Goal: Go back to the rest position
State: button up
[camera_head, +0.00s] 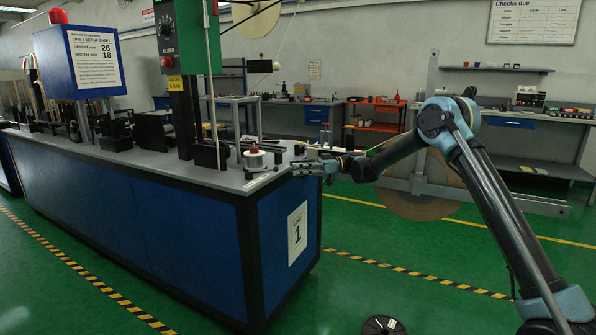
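My arm reaches in from the right side of the head camera view, bent at a raised elbow. My gripper (297,168) is at the right end of the blue machine bench (170,215), pointing left. It appears near the bench top's corner, to the right of a white spool with a red top (254,160). I see a gap between the gripper and the spool. The fingers are small and dark here, and I cannot tell whether they are open or shut. I see nothing clearly held in them.
A large brown reel on a grey stand (415,190) is behind my forearm. A black reel (383,326) lies on the green floor at the bottom. Workbenches (515,120) and an orange cart (375,124) stand along the back wall. Green floor is open right of the bench.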

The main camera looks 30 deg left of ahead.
dwell(0.3)
